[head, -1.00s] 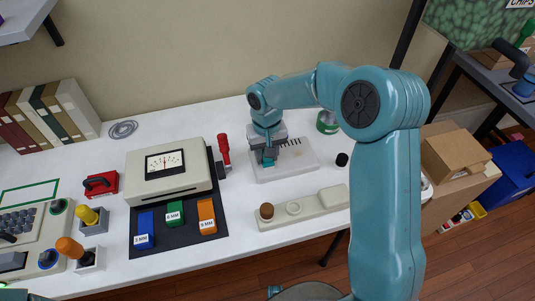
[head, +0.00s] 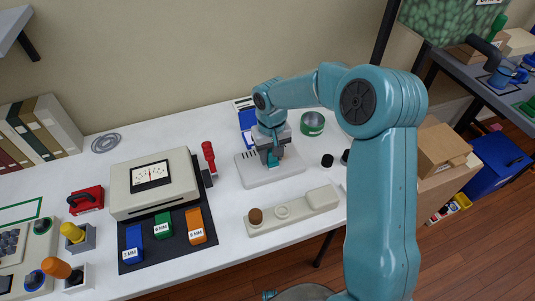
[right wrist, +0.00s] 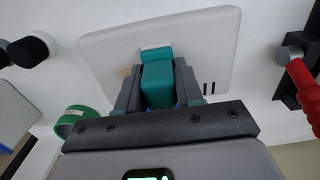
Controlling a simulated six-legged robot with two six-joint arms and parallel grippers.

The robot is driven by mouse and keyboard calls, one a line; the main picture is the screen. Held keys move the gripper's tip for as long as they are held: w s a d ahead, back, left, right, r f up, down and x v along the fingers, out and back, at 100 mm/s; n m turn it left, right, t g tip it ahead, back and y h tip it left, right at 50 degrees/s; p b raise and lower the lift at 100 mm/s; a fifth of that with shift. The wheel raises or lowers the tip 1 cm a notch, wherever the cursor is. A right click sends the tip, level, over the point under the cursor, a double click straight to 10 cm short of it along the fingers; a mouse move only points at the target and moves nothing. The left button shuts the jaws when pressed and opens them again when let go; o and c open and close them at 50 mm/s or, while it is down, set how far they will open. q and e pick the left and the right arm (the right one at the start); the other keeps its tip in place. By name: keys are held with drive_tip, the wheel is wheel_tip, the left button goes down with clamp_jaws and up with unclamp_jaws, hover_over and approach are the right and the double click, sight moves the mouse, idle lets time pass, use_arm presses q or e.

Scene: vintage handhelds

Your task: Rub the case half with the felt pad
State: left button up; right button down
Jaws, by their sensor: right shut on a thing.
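The case half (head: 258,176) is a pale grey, flat plate with dark slots along its back edge, lying on the white table. My right gripper (head: 272,160) points down over its right part and is shut on the felt pad (head: 274,162), a teal block. In the right wrist view the felt pad (right wrist: 157,82) sits between the two fingers, its pale end at the surface of the case half (right wrist: 208,42). It seems to touch, but the contact is not clear. A faint brownish mark shows beside the pad. My left gripper is not in view.
A red-handled tool (head: 208,156) stands left of the case half. A grey meter box (head: 155,185) is farther left. A long pale tray (head: 302,212) lies in front. A green round tin (head: 312,124) stands behind right, and a black cap (head: 327,160) to the right.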

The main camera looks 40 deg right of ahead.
sight(253, 168)
drive_tip(key=shift+d, duration=0.1)
drive_tip(key=shift+s+d+f, duration=0.1)
drive_tip(key=shift+s+d, duration=0.15)
drive_tip(key=shift+d, duration=0.55)
drive_tip(key=shift+s+d+r, duration=0.1)
drive_tip(key=shift+s+d, duration=0.2)
drive_tip(key=shift+d, duration=0.55)
drive_tip(key=shift+s+d+f, duration=0.1)
drive_tip(key=shift+s+d, duration=0.15)
drive_tip(key=shift+d, duration=0.55)
drive_tip(key=shift+w+a, duration=0.3)
drive_tip(key=shift+a, duration=0.55)
drive_tip(key=shift+w+a, duration=0.25)
drive_tip(key=shift+a, duration=0.65)
drive_tip(key=shift+w+a, duration=0.3)
drive_tip(key=shift+a, duration=0.55)
drive_tip(key=shift+w+a+b, duration=0.1)
drive_tip(key=shift+w+a, duration=0.15)
drive_tip(key=shift+a, duration=0.6)
drive_tip(key=shift+w+a+b, duration=0.15)
drive_tip(key=shift+w+a, duration=0.15)
drive_tip(key=shift+a, duration=0.55)
drive_tip(key=shift+w+a+b, duration=0.1)
drive_tip(key=shift+w+a, duration=0.15)
drive_tip(key=shift+a, duration=0.6)
